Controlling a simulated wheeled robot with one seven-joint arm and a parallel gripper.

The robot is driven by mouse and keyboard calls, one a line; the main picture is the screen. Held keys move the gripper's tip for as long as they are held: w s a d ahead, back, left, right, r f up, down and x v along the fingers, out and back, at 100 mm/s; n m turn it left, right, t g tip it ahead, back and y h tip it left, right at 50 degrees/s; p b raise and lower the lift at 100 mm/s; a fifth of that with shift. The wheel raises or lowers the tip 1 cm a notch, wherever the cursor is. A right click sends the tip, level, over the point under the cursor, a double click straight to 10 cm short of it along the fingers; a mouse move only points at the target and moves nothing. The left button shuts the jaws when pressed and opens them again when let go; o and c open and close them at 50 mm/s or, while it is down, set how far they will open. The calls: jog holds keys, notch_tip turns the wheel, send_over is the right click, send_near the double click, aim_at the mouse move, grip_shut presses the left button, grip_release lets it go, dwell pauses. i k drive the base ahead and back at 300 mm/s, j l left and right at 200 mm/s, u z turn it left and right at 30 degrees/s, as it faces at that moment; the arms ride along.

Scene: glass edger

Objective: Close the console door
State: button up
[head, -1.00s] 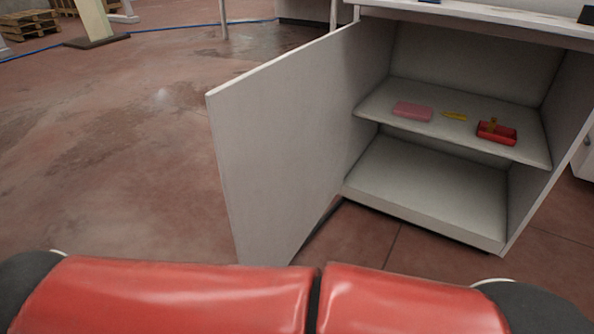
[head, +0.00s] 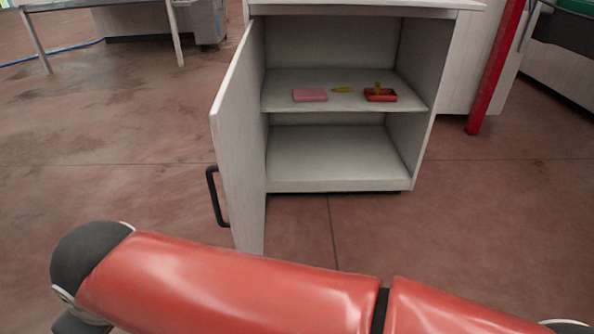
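The console (head: 340,186) is a white cabinet with a middle shelf, its front open to view. Its door (head: 243,150) is hinged on the left and stands wide open, swung out toward me. A black bar handle (head: 215,198) shows on the door's outer left face. My red arm crosses the bottom of the head view, in front of the door's lower edge. My gripper is not in view.
A red post (head: 495,75) stands to the right. A table (head: 100,5) stands at the back left. The floor left of the door is clear.

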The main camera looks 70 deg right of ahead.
aim_at(235, 115)
jog(key=i+z, duration=0.15)
jog(key=z, duration=0.35)
jog(key=i+j+z, duration=0.15)
jog(key=z, duration=0.35)
jog(key=i+j+z, duration=0.1)
jog(key=z, duration=0.4)
jog(key=j+z, duration=0.3)
jog(key=z, duration=0.2)
jog(key=i+j+z, duration=0.1)
jog(key=j+z, duration=0.15)
jog(key=z, duration=0.2)
